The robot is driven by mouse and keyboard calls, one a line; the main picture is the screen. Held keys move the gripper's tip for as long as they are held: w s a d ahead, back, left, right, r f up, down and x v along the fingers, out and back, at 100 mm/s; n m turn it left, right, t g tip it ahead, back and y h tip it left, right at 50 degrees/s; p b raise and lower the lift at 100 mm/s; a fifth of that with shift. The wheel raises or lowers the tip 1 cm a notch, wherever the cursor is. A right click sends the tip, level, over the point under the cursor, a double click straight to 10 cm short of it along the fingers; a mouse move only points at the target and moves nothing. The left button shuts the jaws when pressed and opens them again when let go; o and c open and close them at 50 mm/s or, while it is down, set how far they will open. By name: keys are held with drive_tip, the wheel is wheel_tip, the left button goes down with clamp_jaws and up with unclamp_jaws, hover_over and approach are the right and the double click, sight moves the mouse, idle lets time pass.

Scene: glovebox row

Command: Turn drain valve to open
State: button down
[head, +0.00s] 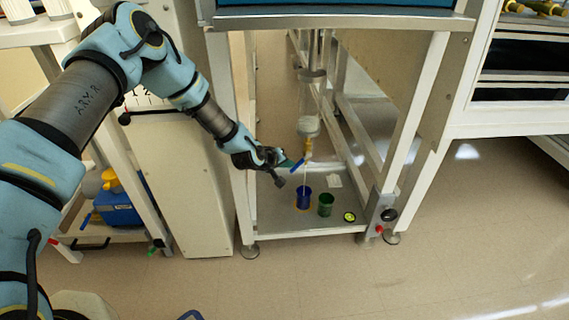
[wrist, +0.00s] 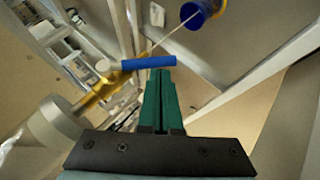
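The drain valve is a brass fitting (head: 307,147) under a clear vertical vessel. It has a blue lever handle (head: 297,165), and the wrist view shows the brass body (wrist: 100,90) and the blue lever (wrist: 148,63) close up. My gripper (head: 290,164) is at the lever from the left. In the wrist view its green fingers (wrist: 160,75) are together, with their tips at the lever's right part; contact is not certain. A thin pale line, like a stream or thin tube, runs from the valve to a blue cup (head: 303,200) below.
A green cup (head: 326,206) and a small black-and-yellow round item (head: 349,217) stand on the lower shelf (head: 275,218). White frame posts (head: 413,110) stand around the valve. A blue container (head: 118,207) is at left.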

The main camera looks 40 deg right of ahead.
sight(294, 170)
drive_tip(key=shift+s+d+f+g+h+b, duration=0.1)
drive_tip(key=shift+s+d+f+h+b, duration=0.15)
drive_tip(key=shift+f+b, duration=0.3)
drive_tip(key=shift+s+d+f+g+h+b, duration=0.15)
drive_tip(key=shift+d+f+b, duration=0.1)
drive_tip(key=shift+f+b, duration=0.35)
drive_tip(key=shift+s+d+f+g+h+b, duration=0.1)
drive_tip(key=shift+s+d+f+h+b, duration=0.25)
drive_tip(key=shift+b, duration=0.35)
drive_tip(key=shift+s+d+f+b, duration=0.2)
drive_tip(key=shift+d+f+b, duration=0.15)
drive_tip(key=shift+f, duration=0.05)
